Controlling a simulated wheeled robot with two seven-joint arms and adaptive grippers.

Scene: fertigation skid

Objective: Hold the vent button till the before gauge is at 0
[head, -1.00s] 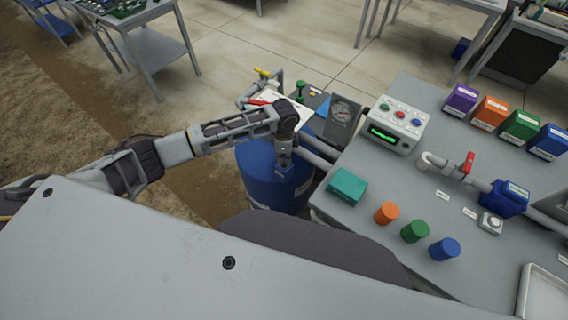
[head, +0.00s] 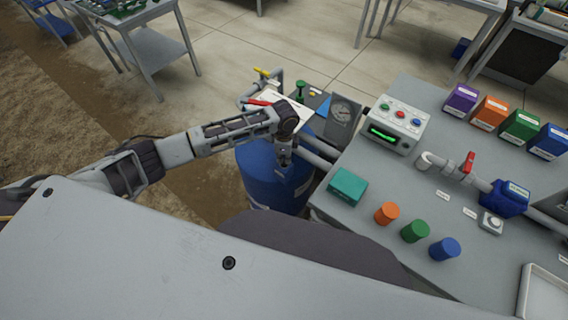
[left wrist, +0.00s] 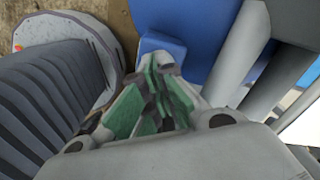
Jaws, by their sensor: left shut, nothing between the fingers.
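My left gripper (head: 284,158) is over the blue barrel (head: 262,180) beside the bench's left end. In the left wrist view its green-padded fingers (left wrist: 158,72) are shut with nothing between them. A blue surface (left wrist: 180,32) lies just beyond the fingertips; I cannot tell whether they touch it. I cannot make out the vent button. My right gripper is out of view.
Grey pipes (head: 318,155) run between the barrel and bench. The bench (head: 350,215) holds a teal box (head: 347,187), a control box with a green display (head: 396,127), several coloured bottles and boxes, and a red-handled valve (head: 469,162).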

